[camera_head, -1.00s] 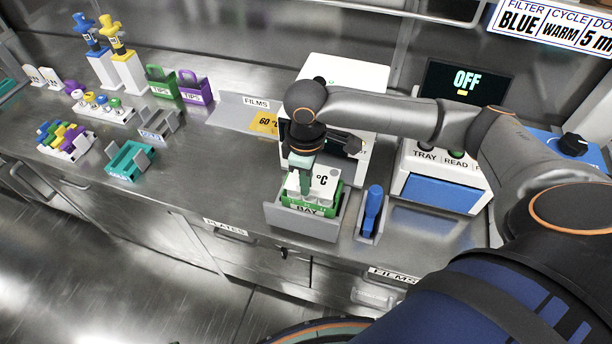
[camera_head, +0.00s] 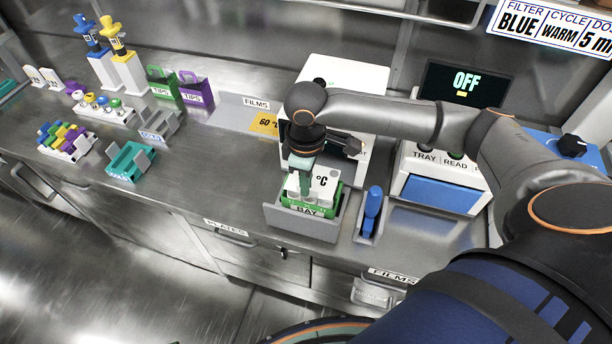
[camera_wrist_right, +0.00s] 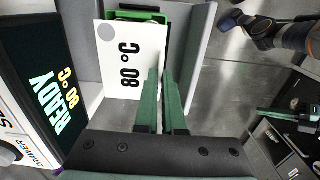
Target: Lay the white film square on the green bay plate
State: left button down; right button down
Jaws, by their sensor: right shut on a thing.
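The white film square (camera_wrist_right: 118,75), printed "80 °C", is held at its edge between the green fingers of my right gripper (camera_wrist_right: 160,80). In the head view the film (camera_head: 322,184) is over the green bay plate (camera_head: 335,204), covering most of it. A green edge of the plate (camera_wrist_right: 128,15) shows past the film in the wrist view. I cannot tell whether the film touches the plate. My right gripper (camera_head: 304,188) points down at the left part of the film. My left gripper is not in view.
The plate sits in the grey bay (camera_head: 300,226) at the counter's front. A blue-handled tool (camera_head: 372,210) stands right of it. The white sealer (camera_head: 345,75) is close behind, and a white reader with a blue front (camera_head: 440,193) is to the right.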

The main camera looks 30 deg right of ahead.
jog(key=shift+f, duration=1.7)
jog(key=c, duration=0.9)
grip_release()
jog(key=shift+c, duration=0.2)
jog(key=shift+r, duration=0.1)
notch_tip(320, 180, up, 12)
jog(key=shift+r, duration=0.25)
jog(key=shift+s+f, duration=0.1)
